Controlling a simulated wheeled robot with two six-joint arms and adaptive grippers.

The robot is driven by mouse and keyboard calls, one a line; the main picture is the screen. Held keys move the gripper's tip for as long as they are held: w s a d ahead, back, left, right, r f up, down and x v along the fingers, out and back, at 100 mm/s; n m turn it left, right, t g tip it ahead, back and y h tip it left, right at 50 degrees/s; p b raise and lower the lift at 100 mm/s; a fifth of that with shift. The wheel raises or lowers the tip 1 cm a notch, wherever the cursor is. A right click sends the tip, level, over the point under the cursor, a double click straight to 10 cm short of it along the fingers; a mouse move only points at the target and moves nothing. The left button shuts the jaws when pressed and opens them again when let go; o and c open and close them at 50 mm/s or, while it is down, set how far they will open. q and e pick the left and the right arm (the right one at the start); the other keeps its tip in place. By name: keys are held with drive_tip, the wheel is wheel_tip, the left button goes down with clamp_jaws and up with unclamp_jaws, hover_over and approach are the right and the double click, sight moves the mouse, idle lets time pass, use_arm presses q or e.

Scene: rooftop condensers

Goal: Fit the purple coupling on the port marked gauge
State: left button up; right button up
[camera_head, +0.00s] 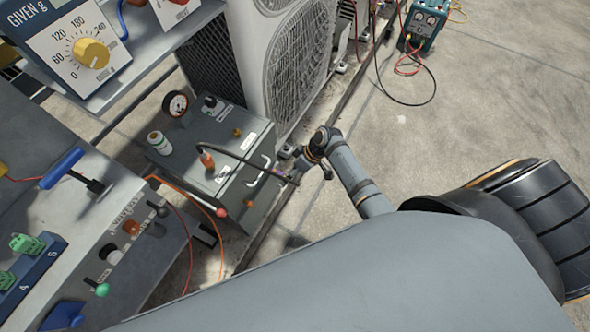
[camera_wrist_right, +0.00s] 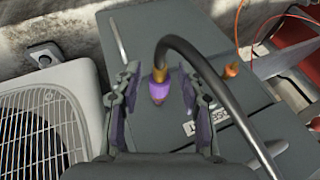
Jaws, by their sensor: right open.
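The purple coupling (camera_wrist_right: 158,91), with a brass collar and a black hose, shows between the fingers of my right gripper (camera_wrist_right: 161,79) in the right wrist view. The jaws are open on either side of it; contact is not clear. In the head view my right gripper (camera_head: 301,168) is beside the front of a grey box, and the coupling is small and mostly hidden there. Box labels are too small to read, so I cannot tell which port is marked gauge. My left gripper is out of view.
The grey box (camera_head: 188,146) carries a dial gauge (camera_head: 176,103) and an orange knob (camera_head: 236,132). A white condenser (camera_head: 252,62) stands behind it. A control bench (camera_head: 88,213) with levers is at left.

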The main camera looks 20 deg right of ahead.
clamp_jaws()
idle(0.3)
idle(0.5)
